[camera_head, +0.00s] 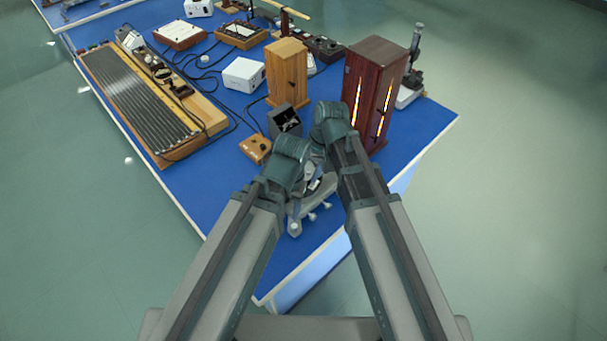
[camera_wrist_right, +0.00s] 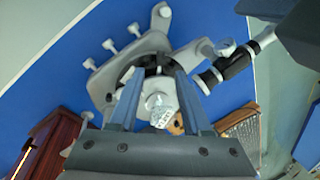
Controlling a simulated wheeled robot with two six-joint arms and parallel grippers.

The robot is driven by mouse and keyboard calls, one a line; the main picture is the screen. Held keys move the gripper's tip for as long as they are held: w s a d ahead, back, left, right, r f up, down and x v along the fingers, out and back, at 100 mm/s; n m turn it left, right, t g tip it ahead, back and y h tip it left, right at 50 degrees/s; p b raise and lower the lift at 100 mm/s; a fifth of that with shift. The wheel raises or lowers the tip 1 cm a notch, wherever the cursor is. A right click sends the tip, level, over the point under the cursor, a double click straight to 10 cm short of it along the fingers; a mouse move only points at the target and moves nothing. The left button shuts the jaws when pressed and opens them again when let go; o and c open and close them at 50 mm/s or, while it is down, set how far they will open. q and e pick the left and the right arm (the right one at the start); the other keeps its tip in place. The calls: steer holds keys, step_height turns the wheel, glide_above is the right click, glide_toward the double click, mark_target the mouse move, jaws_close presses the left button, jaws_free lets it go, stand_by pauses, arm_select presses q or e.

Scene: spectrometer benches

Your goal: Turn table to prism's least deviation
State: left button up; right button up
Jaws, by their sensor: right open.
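The grey spectrometer stands near the table's front corner. Its base (camera_head: 295,222) with levelling screws shows below my arms in the head view, which hide most of its upper part. In the right wrist view its grey base (camera_wrist_right: 95,85) lies beyond my right gripper, and a telescope tube (camera_wrist_right: 232,62) with a black section is at the right. A clear prism (camera_wrist_right: 157,103) shows between the two fingers of my right gripper (camera_wrist_right: 158,72). That gripper is open, and I cannot tell whether it touches anything. My left arm's wrist (camera_head: 290,150) is beside the spectrometer, its fingers hidden.
A dark wooden cabinet (camera_head: 372,82) with glowing slots stands close right of my arms. A pale wooden box (camera_head: 287,75), a dark grey box (camera_head: 284,118) and a small wooden box with a knob (camera_head: 254,148) stand close behind and left. The blue table's left front (camera_head: 210,185) is clear.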

arm_select(q)
step_height(320, 180, up, 7)
steer(key=p, duration=0.5)
steer(key=shift+f, duration=0.2)
arm_select(e)
steer(key=v, duration=0.6)
steer(key=shift+r, duration=0.35)
arm_select(q)
step_height(320, 180, down, 8)
steer(key=b, duration=0.7)
steer(key=shift+b, duration=0.4)
arm_select(e)
steer(key=s+d+f+n+h, duration=0.2)
steer(key=s+d+f+h, duration=0.2)
steer(key=s+f, duration=0.4)
steer(key=s+d, duration=0.1)
steer(key=s, duration=0.2)
steer(key=shift+s+f, duration=0.15)
steer(key=shift+f, duration=0.15)
